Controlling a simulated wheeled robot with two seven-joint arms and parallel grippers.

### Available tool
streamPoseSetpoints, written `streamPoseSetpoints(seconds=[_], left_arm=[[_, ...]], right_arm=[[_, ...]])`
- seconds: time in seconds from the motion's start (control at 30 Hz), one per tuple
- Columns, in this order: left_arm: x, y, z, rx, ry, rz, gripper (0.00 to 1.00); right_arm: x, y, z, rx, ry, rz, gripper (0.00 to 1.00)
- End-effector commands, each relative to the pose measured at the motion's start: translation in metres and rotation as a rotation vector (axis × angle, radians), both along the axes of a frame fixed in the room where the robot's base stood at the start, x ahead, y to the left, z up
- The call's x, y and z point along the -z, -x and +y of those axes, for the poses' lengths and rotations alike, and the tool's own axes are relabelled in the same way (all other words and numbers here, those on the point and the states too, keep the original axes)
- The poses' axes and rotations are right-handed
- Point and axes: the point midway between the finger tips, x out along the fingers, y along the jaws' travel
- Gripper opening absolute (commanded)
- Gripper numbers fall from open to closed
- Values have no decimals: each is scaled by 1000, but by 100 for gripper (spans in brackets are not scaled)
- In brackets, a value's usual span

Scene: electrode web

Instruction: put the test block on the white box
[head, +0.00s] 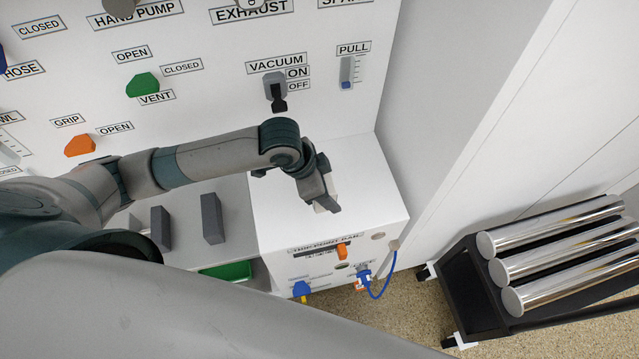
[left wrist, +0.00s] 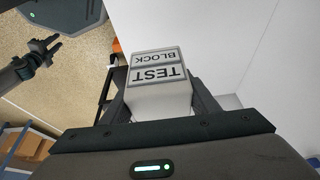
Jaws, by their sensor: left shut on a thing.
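The test block (left wrist: 158,72) is a white block with TEST BLOCK lettering, seen in the left wrist view. My left gripper (left wrist: 158,95) is shut on it, with a dark finger on each side. In the head view, my left gripper (head: 322,194) is over the top of the white box (head: 372,190), and a small pale part of the block shows at its tip. I cannot tell whether the block touches the box. My right gripper (left wrist: 48,45) shows at the left of the left wrist view, apart from the block, open and empty.
A white panel with labelled knobs and switches (head: 275,85) rises behind the white box. Grey upright plates (head: 212,218) stand left of it. A blue cable (head: 384,288) hangs at its front. A black cart with shiny cylinders (head: 550,240) stands on the right.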

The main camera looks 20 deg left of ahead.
Motion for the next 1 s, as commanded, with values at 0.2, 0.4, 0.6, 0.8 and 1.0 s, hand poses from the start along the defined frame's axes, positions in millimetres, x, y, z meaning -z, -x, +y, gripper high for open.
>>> streamPoseSetpoints(seconds=[0.2, 0.4, 0.6, 0.8, 1.0], left_arm=[[21, -30, 27, -4, -1, 0, 19], [33, -43, 37, -1, 0, 0, 19], [34, -44, 38, 1, 1, -2, 19], [35, -43, 37, 0, 2, -1, 19], [55, -42, 38, -1, -1, 2, 19]], right_arm=[[-11, 0, -3, -1, 3, 0, 31], [-14, 0, -6, -2, 6, 0, 31], [-14, 0, -6, -2, 6, 0, 31], [-15, 0, -6, -3, 5, 0, 31], [-24, 0, -4, -2, 4, 0, 31]])
